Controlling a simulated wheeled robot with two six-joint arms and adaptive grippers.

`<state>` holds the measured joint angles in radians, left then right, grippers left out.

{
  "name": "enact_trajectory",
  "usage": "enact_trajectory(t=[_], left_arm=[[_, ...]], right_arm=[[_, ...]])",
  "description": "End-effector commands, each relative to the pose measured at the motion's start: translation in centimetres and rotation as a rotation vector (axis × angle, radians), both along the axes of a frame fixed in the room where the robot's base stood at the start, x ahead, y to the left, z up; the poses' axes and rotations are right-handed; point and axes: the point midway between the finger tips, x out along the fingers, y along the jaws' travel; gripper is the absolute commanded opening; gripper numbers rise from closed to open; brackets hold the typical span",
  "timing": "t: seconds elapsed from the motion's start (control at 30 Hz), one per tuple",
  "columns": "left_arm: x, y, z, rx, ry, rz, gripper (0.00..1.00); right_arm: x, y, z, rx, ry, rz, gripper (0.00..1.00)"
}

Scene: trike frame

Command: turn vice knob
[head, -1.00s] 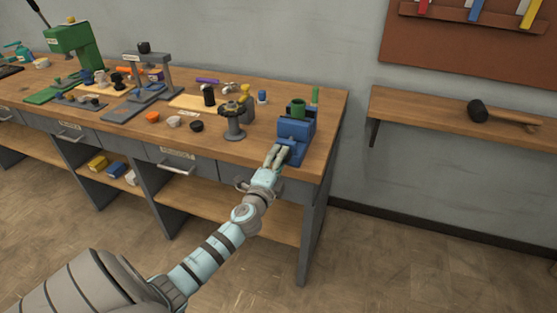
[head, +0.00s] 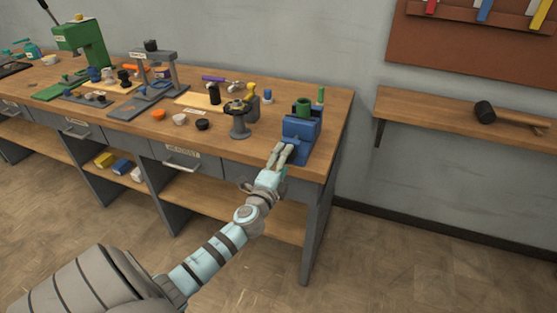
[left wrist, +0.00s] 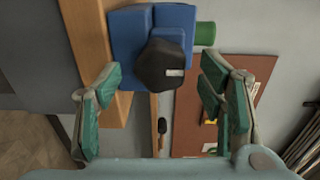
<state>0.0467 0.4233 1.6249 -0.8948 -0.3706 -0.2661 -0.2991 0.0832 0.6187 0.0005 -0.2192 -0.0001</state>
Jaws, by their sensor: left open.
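The blue vice (head: 300,135) stands at the right end of the workbench, with a green cylinder (head: 303,107) in its top. In the left wrist view the vice body (left wrist: 125,35) shows at the top, with its black faceted knob (left wrist: 160,65) facing the camera. My left gripper (head: 281,150) is at the front of the vice, fingers pointing at it. In the head view the fingers hide the knob. My right gripper is not in view.
The workbench (head: 265,160) carries a grey pedestal tool (head: 239,118) left of the vice, plus a grey press (head: 155,70) and a green press (head: 80,45) farther left. A wall shelf (head: 430,112) with a black mallet (head: 485,110) is at right. The floor in front is clear.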

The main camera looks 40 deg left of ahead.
Motion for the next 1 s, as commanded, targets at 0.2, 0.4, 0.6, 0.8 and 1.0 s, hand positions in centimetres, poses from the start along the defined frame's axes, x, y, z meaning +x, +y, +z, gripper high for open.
enact_trajectory(t=[0.2, 0.4, 0.6, 0.8, 1.0], left_arm=[[-5.2, -1.8, -0.1, 0.001, 0.003, -0.003, 0.63], [-9.5, -3.4, -0.1, 0.0, 0.002, -0.001, 0.63], [-10.6, -3.7, 0.0, -0.001, 0.0, 0.0, 0.63], [-10.6, -3.7, 0.0, -0.001, 0.0, 0.0, 0.63], [-10.6, -3.7, 0.2, -0.001, 0.0, 0.0, 0.63]], right_arm=[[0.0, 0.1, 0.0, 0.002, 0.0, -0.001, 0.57], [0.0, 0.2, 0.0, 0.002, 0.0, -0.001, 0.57], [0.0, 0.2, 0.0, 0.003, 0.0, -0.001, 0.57], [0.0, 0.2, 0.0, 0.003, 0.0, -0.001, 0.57], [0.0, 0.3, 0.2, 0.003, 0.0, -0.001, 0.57]])
